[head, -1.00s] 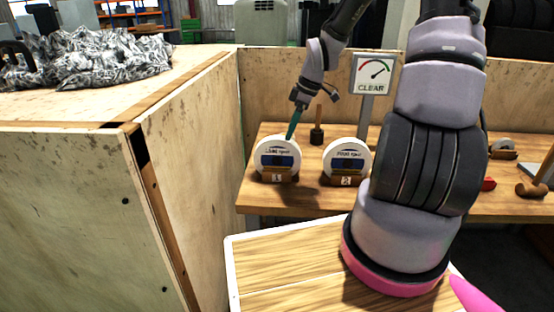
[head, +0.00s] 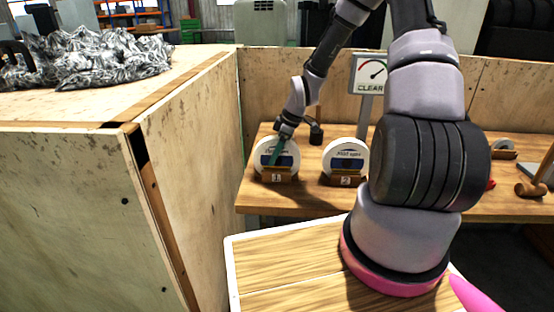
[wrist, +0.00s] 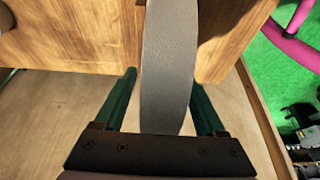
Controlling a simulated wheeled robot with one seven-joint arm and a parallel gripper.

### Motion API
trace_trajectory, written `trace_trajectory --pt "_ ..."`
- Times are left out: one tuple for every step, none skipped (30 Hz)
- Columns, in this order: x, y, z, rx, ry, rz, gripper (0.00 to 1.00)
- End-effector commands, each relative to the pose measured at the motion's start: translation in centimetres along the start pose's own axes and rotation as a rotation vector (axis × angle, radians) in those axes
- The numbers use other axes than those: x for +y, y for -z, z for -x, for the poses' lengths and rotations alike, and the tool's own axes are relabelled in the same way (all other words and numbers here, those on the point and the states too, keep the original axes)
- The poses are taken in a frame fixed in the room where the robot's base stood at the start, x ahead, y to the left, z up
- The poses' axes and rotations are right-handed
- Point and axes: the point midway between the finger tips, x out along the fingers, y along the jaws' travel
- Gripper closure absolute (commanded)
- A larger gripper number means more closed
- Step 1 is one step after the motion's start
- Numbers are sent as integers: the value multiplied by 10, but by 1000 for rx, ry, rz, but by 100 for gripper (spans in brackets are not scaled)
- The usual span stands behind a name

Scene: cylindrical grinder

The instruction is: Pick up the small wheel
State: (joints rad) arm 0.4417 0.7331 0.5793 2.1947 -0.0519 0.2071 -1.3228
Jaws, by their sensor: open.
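A white-faced wheel (head: 263,154) stands upright in a wooden holder marked 1 on the wooden bench. A similar wheel (head: 345,154) stands in a holder marked 2 to its right; both look about equal in size, and I cannot tell from labels which is the small one. My gripper (head: 279,152) is at wheel 1, its green finger in front of the face. In the wrist view the open fingers (wrist: 163,82) lie on either side of the grey rim of this wheel (wrist: 168,60), with gaps visible. The wheel's lower part is hidden there.
A gauge sign (head: 370,73) reading CLEAR stands behind wheel 2. A dark, handled object (head: 316,134) stands just right of my gripper. A mallet (head: 532,188) lies at the bench's right. A plywood wall (head: 190,150) rises close on the left.

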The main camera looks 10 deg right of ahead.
Motion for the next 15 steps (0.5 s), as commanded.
trace_trajectory --pt "-1 0 -6 -1 2 -1 28" --pt "-1 0 -8 -1 2 0 28" --pt "-1 0 -11 -1 1 0 28" --pt "0 0 -12 -1 0 0 28" --pt "0 0 -12 -1 0 0 28" --pt "0 0 -12 -1 -1 0 28" --pt "0 -1 -12 -1 -1 0 28" --pt "0 -1 -12 -1 -1 -1 28" --pt "0 -1 -12 -1 -1 -1 28" --pt "0 -1 -12 -1 -1 -1 28" --pt "0 -1 -12 -1 -1 -1 31" --pt "0 -1 -12 -1 -1 -1 47" --pt "0 -1 -12 -1 -1 -1 58" --pt "0 -1 -12 -1 -1 -1 70" --pt "0 -1 -12 -1 -1 -1 85"
